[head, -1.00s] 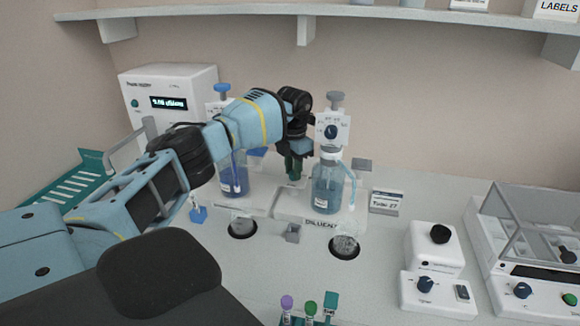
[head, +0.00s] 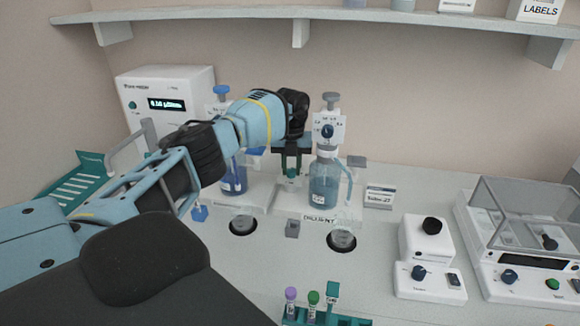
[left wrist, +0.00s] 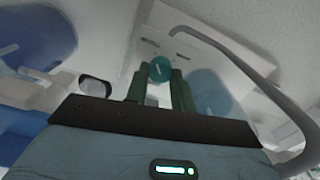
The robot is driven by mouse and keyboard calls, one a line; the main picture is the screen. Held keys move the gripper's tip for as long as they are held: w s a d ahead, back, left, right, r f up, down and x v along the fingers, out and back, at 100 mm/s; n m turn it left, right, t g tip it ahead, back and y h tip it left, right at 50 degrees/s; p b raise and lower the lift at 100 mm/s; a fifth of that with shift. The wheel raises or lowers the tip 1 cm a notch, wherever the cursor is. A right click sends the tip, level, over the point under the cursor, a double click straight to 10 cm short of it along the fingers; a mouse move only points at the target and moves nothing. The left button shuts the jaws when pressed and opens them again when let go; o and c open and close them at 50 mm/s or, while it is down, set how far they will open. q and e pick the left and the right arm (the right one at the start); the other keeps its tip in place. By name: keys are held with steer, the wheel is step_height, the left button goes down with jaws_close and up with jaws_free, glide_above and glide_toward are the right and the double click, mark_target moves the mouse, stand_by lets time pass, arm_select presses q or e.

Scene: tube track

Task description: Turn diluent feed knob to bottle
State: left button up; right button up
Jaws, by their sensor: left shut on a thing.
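The diluent bottle (head: 323,182), clear with blue liquid, stands on a white base marked DILUENT under a white dispenser head (head: 329,127) with a dark blue knob. My left gripper (head: 291,172) points down just left of this bottle. In the left wrist view, a round teal knob (left wrist: 160,70) with a white line mark sits between the green fingertips (left wrist: 161,78), and the gripper is shut on it. The line is slightly tilted there. The bottle also shows as a blurred blue shape (left wrist: 209,92). My right gripper is not in view.
A second bottle (head: 234,178) with darker blue liquid stands left of the gripper. A white meter (head: 168,103) is behind my arm. A curved grey tube (left wrist: 225,48) runs close by the fingers. Round dark recesses lie in front, with capped tubes (head: 291,305) at the front edge.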

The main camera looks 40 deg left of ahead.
mark_target(292, 171)
arm_select(q)
steer(key=shift+n, duration=0.6)
steer(key=o, duration=1)
steer(key=shift+r, duration=3.9)
